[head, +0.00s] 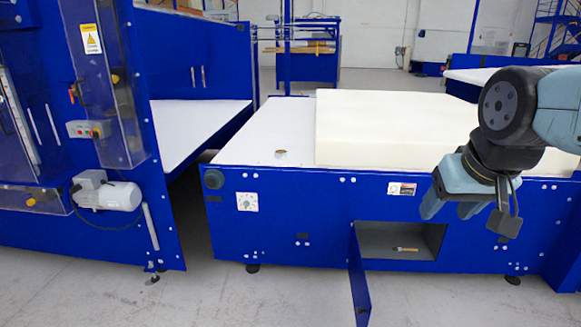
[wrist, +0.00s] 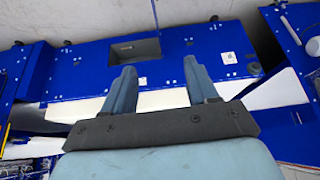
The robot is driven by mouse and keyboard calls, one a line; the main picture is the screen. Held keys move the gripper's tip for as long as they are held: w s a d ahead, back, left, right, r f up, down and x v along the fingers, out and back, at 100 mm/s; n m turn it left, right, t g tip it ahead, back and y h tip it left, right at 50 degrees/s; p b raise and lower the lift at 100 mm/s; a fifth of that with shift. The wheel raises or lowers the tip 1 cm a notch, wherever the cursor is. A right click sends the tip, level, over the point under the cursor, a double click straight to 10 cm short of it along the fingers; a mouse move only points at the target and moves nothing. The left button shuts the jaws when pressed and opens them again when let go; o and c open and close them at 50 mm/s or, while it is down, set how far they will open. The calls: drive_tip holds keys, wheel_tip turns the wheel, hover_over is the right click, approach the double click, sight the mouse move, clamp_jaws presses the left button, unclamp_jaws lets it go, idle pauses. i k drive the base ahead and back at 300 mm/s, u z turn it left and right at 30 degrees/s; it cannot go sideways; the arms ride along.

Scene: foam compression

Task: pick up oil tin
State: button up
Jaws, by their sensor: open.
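A small, low round thing (head: 280,153) with a brownish top and pale side stands on the white table top, left of the foam block. It may be the oil tin, but it is too small to be sure. My gripper (head: 450,207) hangs at the right, in front of the blue machine's front panel and well away from that small thing. In the wrist view my gripper's two fingers (wrist: 158,75) are spread apart with nothing between them. I cannot make out the small round thing in the wrist view.
A thick cream foam block (head: 400,125) covers the right of the table top (head: 245,140). Below, a compartment (head: 375,240) holds a small brownish item (head: 405,249); its blue door (head: 358,275) hangs open. A blue machine (head: 110,130) stands left. The table's left end is mostly clear.

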sight(281, 154)
drive_tip(key=z, duration=1.15)
drive_tip(key=i, duration=0.1)
drive_tip(key=u, duration=3.15)
drive_tip(key=i, duration=4.05)
drive_tip(key=z, duration=0.2)
